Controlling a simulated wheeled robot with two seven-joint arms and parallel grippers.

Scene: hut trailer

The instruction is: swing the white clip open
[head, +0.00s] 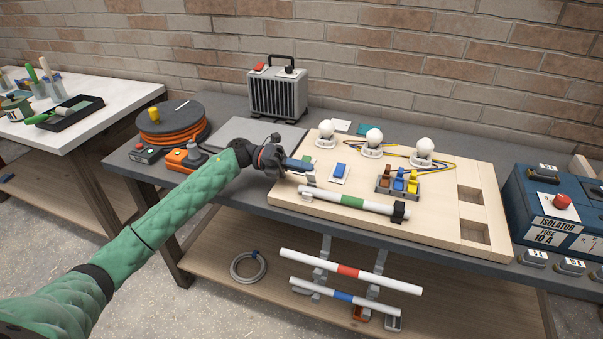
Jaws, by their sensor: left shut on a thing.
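The white clip (310,180) is at the left end of a white tube with a green band (352,202), near the front left of the light wooden board (440,190). My left gripper (308,167) reaches in from the left over the board's left edge. Its fingers are shut at the upper part of the white clip, and they partly hide it. How far the clip is swung is too small to tell. A black clip (399,211) sits around the tube's right end. My right gripper is not in view.
White bulbs (374,138), a blue switch (340,171) and coloured levers (399,181) stand on the board behind the tube. An orange cable reel (170,125) and a heater (278,92) stand at the back left. A blue isolator box (545,212) is at right.

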